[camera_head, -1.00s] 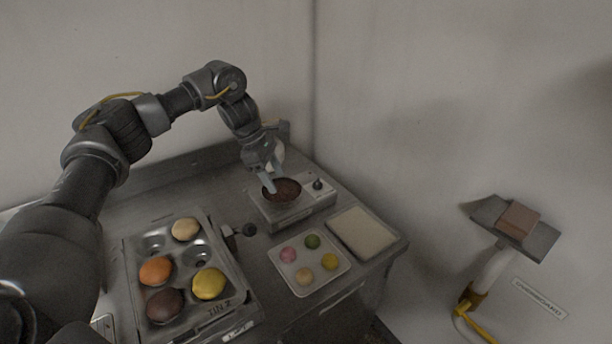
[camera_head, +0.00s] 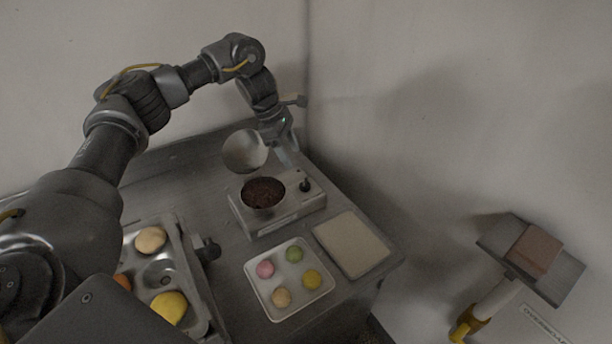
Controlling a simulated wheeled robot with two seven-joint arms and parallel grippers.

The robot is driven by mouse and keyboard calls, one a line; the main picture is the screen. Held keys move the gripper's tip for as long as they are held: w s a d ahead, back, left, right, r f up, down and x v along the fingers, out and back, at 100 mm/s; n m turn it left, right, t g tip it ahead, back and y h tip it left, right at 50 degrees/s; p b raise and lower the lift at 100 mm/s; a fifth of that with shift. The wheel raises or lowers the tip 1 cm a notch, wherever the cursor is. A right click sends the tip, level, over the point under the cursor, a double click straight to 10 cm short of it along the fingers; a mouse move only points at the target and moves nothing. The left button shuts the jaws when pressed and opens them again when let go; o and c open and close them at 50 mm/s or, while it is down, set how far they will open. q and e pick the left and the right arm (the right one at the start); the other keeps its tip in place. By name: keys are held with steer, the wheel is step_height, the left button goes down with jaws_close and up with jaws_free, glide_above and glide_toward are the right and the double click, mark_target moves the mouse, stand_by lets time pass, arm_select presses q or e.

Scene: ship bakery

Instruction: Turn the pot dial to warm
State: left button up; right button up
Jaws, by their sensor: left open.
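The pot (camera_head: 263,194) is a round well of dark brown contents set in a grey box-shaped warmer (camera_head: 270,222). The dial (camera_head: 305,186) is a small dark knob on the warmer's top, right of the pot. My left gripper (camera_head: 287,155) is open, just behind and above the dial, with its pale fingers pointing down. It appears apart from the dial, and nothing shows between its fingers. The dial's markings are too small to read. My right gripper is not in view.
A round grey lid-like disc (camera_head: 245,151) stands behind the pot. A white tray (camera_head: 254,292) with several coloured rounds and a pale flat slab (camera_head: 352,245) lie in front. A metal tin (camera_head: 186,245) holds buns at left. A brown block (camera_head: 534,249) sits on a stand at right.

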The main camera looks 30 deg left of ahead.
mark_target(304, 182)
arm_select(q)
steer(key=p+x, duration=0.1)
steer(key=x, duration=0.7)
steer(key=shift+w+f, duration=0.1)
steer(key=shift+f, duration=0.25)
steer(key=shift+f+p, duration=0.3)
steer(key=shift+d+f, duration=0.1)
steer(key=shift+f, duration=0.3)
steer(key=c, duration=1)
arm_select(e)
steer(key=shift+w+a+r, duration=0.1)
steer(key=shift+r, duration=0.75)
